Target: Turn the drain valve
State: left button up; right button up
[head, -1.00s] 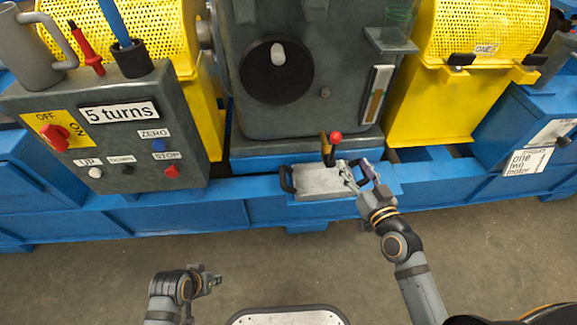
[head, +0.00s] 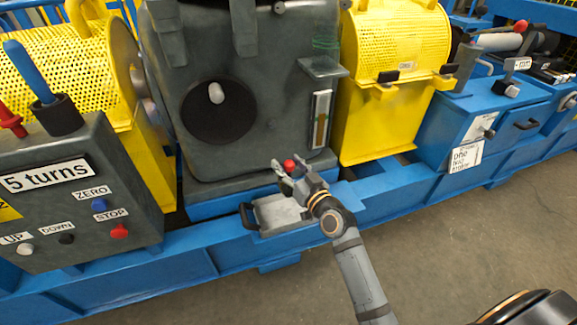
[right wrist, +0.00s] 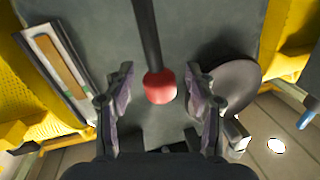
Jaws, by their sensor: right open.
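The drain valve's lever ends in a red ball knob (head: 289,165), low on the front of the grey gearbox (head: 257,150). In the right wrist view the red knob (right wrist: 160,87) sits at the end of a dark rod (right wrist: 146,35). My right gripper (head: 291,174) is open, and the knob shows between its two fingers with a gap on each side. I cannot tell how deep the knob is between them. The valve body is hidden in the head view. My left gripper is not in view.
A grey drip tray (head: 268,211) with a black handle (head: 249,215) lies on the blue frame (head: 225,237) below the knob. A sight gauge (head: 320,118) is just above. Yellow mesh guards (head: 398,40) flank the gearbox. A control box (head: 120,180) stands left. Floor in front is clear.

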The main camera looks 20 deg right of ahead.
grip_shut()
dwell(0.3)
jog(key=shift+d+f, duration=0.1)
